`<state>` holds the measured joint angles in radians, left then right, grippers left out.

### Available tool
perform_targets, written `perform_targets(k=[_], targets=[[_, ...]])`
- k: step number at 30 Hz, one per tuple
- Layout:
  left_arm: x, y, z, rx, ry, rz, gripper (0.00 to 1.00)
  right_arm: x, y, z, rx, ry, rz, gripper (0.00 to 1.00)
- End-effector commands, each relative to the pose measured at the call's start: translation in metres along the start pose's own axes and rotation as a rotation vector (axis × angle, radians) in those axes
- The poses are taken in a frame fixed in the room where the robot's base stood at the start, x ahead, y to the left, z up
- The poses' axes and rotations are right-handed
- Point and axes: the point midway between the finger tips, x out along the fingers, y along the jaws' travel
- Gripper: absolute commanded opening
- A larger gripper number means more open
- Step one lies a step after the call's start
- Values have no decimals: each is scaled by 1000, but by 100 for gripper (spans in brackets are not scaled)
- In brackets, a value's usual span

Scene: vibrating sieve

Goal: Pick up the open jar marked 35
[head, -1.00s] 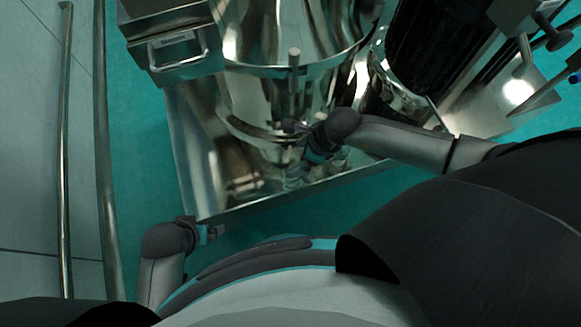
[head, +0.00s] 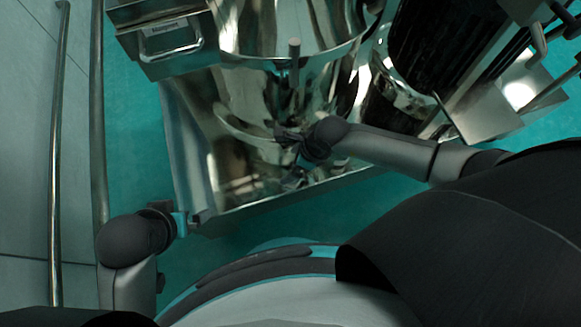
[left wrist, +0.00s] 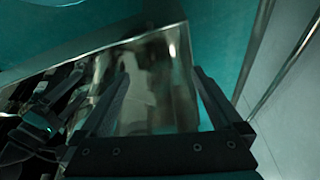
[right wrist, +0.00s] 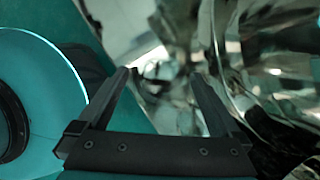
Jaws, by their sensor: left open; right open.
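I cannot make out any jar marked 35 in these views. My right gripper (head: 281,134) is in front of the shiny steel body of the sieve machine (head: 330,100), above its lower plate. In the right wrist view my right gripper (right wrist: 163,80) has its fingers apart with nothing between them, facing blurred steel. My left gripper (head: 200,218) is low at the left, by the near left corner of the steel plate. In the left wrist view my left gripper (left wrist: 160,75) is open and empty, with the plate's edge and steel surface beyond.
A steel box with a handle (head: 172,38) juts out at the upper left of the machine. A dark ribbed cylinder (head: 440,50) and metal brackets stand at the right. Metal rails (head: 57,160) run along the left wall. The teal floor (head: 135,130) between them is clear.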

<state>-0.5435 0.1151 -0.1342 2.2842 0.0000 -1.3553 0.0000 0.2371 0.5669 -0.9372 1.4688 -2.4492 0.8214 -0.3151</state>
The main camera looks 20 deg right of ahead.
Motion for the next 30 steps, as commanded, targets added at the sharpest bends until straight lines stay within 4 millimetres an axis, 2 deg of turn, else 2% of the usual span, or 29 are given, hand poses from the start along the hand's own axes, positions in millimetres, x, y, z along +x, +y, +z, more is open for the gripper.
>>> perform_targets(k=[12,30], targets=[[-7,0,-3,0,10,-1,100,5,0,0,0,0,0,99],[-7,0,-3,-1,11,-1,100,5,0,0,0,0,0,31]])
